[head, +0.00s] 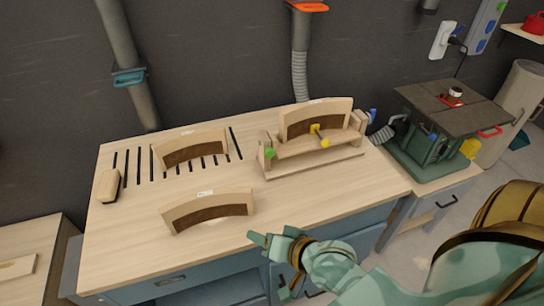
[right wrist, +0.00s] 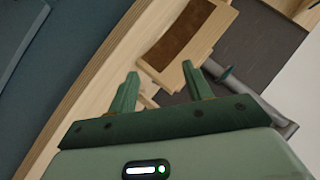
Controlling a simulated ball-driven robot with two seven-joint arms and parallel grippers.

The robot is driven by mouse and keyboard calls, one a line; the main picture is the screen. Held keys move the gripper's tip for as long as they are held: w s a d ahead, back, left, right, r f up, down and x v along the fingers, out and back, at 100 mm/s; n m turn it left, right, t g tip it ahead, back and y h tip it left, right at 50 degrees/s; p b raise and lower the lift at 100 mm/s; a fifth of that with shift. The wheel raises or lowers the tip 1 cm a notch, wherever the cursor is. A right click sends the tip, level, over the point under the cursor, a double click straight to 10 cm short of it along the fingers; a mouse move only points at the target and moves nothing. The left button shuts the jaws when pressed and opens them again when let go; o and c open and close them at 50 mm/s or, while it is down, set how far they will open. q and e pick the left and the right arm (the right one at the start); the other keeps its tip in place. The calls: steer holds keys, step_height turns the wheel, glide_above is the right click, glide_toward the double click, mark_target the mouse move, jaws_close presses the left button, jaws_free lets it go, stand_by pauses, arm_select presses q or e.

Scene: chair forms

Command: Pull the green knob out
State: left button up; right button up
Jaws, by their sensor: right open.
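The green knob (head: 269,152) is at the left end of a wooden fixture (head: 318,160) at the back right of the bench. A curved wooden chair piece with a brown face (head: 313,119) stands in the fixture. My right gripper (head: 268,263) is open and empty at the bench's front edge, well apart from the green knob. In the right wrist view its fingers (right wrist: 160,88) are spread, with a curved brown-faced wooden piece (right wrist: 178,38) beyond them. I cannot make out the green knob there. My left gripper is out of view.
Two more curved wooden pieces, one at the back (head: 190,148) and one in front (head: 207,209), stand on the workbench (head: 130,240). A sanding block (head: 109,186) lies at left. Dark slots cross the back left. A green table machine (head: 445,115) stands at right.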

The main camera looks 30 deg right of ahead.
steer(key=w+r+m+t, duration=0.3)
steer(key=m, duration=0.7)
steer(key=m+t+h, duration=0.3)
steer(key=m+h, duration=0.5)
steer(key=m, duration=1.4)
glide_toward(271, 155)
steer(key=x, duration=0.9)
